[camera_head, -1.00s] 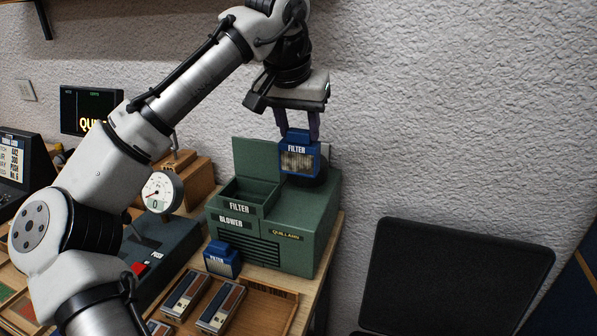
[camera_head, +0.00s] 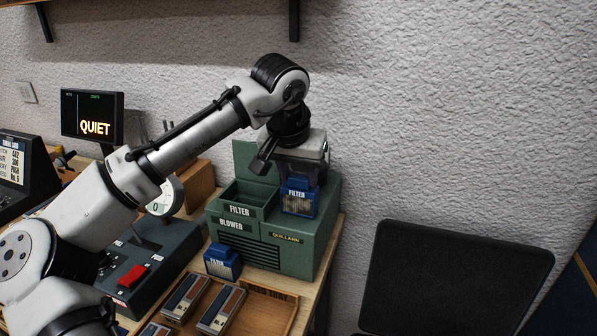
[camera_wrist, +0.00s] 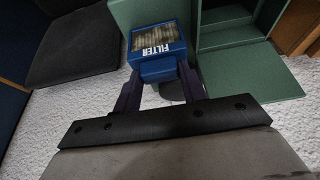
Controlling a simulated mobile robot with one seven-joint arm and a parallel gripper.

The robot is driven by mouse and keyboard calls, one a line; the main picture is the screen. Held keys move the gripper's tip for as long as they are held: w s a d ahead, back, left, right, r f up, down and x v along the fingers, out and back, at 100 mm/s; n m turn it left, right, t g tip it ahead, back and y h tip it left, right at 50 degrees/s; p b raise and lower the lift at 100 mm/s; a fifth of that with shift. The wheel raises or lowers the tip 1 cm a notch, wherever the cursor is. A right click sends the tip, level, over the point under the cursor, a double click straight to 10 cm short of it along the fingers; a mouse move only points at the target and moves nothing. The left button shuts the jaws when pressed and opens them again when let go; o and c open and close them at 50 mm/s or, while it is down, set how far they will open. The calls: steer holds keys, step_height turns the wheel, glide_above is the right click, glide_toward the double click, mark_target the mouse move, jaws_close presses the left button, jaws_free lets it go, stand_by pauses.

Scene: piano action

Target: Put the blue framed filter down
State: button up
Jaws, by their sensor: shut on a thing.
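The blue framed filter (camera_head: 299,204), with a pale pleated face and a FILTER label, is held upright in my gripper (camera_head: 300,180). It overlaps the right part of the green blower (camera_head: 291,251) in the head view; I cannot tell whether it touches the blower's top. The blower's open FILTER compartment (camera_head: 247,193) is just left of it, with its lid raised behind. In the wrist view, the two dark fingers of my gripper (camera_wrist: 160,75) close on the label end of the filter (camera_wrist: 156,42), with green blower surfaces beside it. A second blue filter (camera_head: 222,262) stands in front of the blower.
A wooden tray (camera_head: 285,296) with several long blocks lies in front of the blower. A control box with a red button (camera_head: 132,275) and a round gauge are to the left. A screen (camera_head: 92,115) reads QUIET. A black panel (camera_head: 455,280) stands at right.

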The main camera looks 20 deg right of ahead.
steer(key=o, duration=0.8)
steer(key=shift+f, duration=0.1)
steer(key=b+v, duration=0.1)
steer(key=v, duration=1.1)
